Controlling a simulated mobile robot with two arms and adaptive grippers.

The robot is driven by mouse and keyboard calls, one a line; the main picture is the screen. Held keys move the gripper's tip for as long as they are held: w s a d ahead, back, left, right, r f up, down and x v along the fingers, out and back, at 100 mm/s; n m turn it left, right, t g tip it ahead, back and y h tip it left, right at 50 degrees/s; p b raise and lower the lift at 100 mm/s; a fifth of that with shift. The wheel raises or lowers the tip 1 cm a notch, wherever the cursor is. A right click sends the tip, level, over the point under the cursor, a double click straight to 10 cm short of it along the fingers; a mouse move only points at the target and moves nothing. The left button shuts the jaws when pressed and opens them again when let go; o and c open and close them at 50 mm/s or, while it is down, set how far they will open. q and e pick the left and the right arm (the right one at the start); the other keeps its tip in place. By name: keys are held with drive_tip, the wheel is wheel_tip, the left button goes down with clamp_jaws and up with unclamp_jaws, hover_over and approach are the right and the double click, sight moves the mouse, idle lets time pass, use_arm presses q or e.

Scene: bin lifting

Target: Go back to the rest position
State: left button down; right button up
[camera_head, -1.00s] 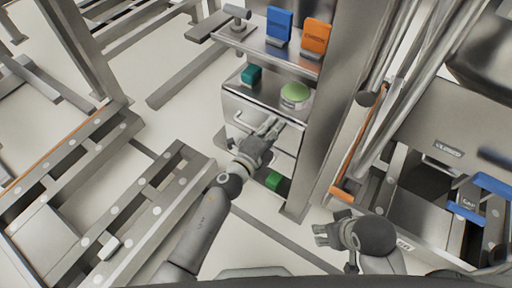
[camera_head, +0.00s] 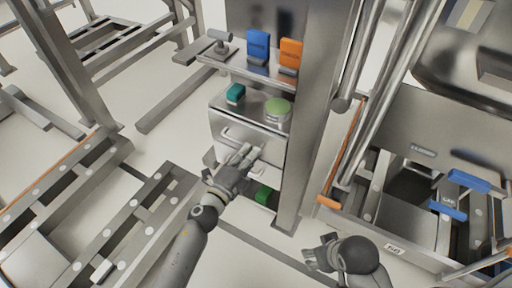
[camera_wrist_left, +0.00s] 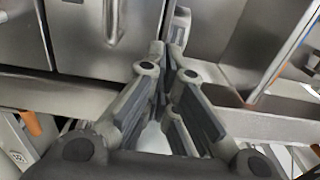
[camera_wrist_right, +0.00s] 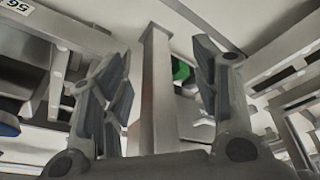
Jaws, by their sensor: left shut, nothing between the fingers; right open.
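My left gripper (camera_head: 243,158) is shut and empty in the head view, in front of the metal cabinet (camera_head: 228,128) with a handle. In the left wrist view its fingers (camera_wrist_left: 172,60) come together at the tips, with cabinet panels beyond. My right gripper (camera_head: 312,257) is low in the head view, to the right of the cabinet and its post. In the right wrist view its fingers (camera_wrist_right: 165,60) stand wide apart with nothing held; a metal post (camera_wrist_right: 155,90) shows beyond, between them.
Blue (camera_head: 258,46) and orange (camera_head: 291,54) boxes stand on the shelf above. A metal frame (camera_head: 150,215) lies left of my left arm. A labelled bin machine (camera_head: 420,150) stands at the right.

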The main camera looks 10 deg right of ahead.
use_arm(q)
drive_tip(key=v, duration=0.7)
drive_tip(key=shift+a+f, duration=0.25)
drive_tip(key=shift+f, duration=0.05)
use_arm(e)
drive_tip(key=shift+x, duration=1.3)
use_arm(q)
drive_tip(key=shift+w, duration=0.1)
